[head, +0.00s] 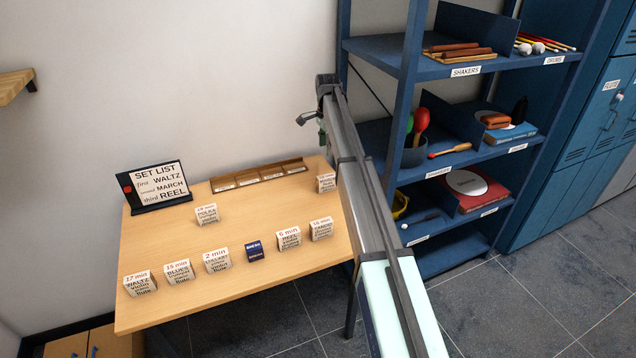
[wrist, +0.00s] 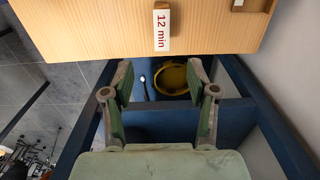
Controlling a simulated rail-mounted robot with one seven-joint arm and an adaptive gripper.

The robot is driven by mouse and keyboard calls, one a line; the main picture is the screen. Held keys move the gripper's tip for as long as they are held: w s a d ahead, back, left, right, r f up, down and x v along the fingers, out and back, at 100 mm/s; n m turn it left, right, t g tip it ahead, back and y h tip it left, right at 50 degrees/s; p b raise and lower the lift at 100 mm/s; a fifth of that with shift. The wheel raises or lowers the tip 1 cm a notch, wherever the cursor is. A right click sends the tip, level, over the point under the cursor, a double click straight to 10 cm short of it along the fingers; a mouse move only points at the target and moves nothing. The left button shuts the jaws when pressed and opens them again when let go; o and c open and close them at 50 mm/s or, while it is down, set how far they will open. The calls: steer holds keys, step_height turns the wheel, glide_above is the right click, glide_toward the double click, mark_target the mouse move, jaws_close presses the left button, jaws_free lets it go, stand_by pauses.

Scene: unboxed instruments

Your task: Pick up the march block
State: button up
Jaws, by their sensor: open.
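A small block (head: 326,183) stands near the right back edge of the table, beside my arm; its print is too small to read, so I cannot tell whether it is the march block. In the wrist view a block with a white "12 min" label (wrist: 162,30) sits near the table edge, seen from above; its name does not show. My gripper (wrist: 158,82) is open and empty, its fingertips below that block in the picture. The sign (head: 159,185) lists waltz, march and reel. No block in the front row reads march.
On the wooden table (head: 185,235) stand the waltz (head: 139,284), blues (head: 179,272), lullaby (head: 217,260), reel (head: 288,239) and polka (head: 207,215) blocks, with a dark blue box (head: 254,251). A wooden rack (head: 258,176) lies at the back. The blue shelf (head: 405,80) stands close right.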

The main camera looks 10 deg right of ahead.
mark_target(326, 176)
step_height(326, 176, down, 11)
steer(key=p, duration=0.3)
steer(key=shift+w, duration=0.15)
steer(key=shift+d+f+p, duration=0.1)
steer(key=shift+f+p, duration=1.15)
steer(key=shift+f, duration=1.75)
jaws_close()
